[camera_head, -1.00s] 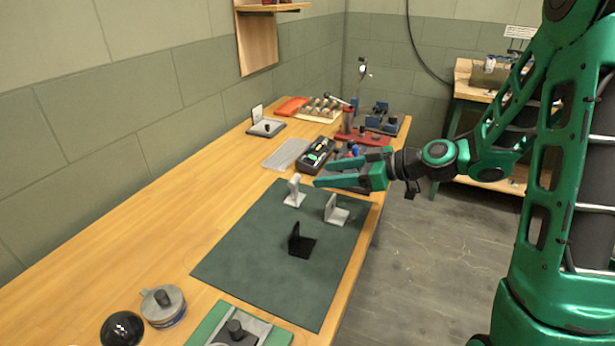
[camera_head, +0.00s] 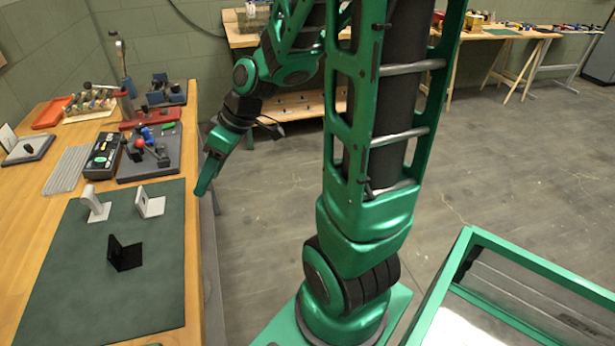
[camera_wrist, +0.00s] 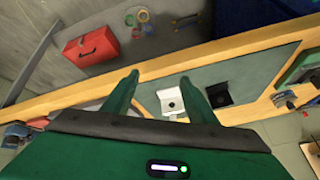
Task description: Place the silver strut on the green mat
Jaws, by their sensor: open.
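My gripper (camera_head: 208,176) is open and points down beside the table's right edge; in the wrist view its two green fingers (camera_wrist: 160,77) are apart with nothing held between them. The green mat (camera_head: 70,290) lies flat on the table, and part of it shows in the wrist view (camera_wrist: 262,72). A pale grey, upright piece with a flat foot (camera_head: 96,206), possibly the silver strut, stands near the mat's far left. A whitish angled bracket (camera_head: 150,205) stands to its right, and a black bracket (camera_head: 124,255) stands nearer. I cannot tell for certain which pale piece is silver.
Behind the mat are a grey ribbed plate (camera_head: 68,170), a black case (camera_head: 103,155) and a dark tray with tools (camera_head: 150,165). An orange tray (camera_head: 50,112) lies farther back. The mat's near part is bare. A red toolbox (camera_wrist: 90,47) shows in the wrist view.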

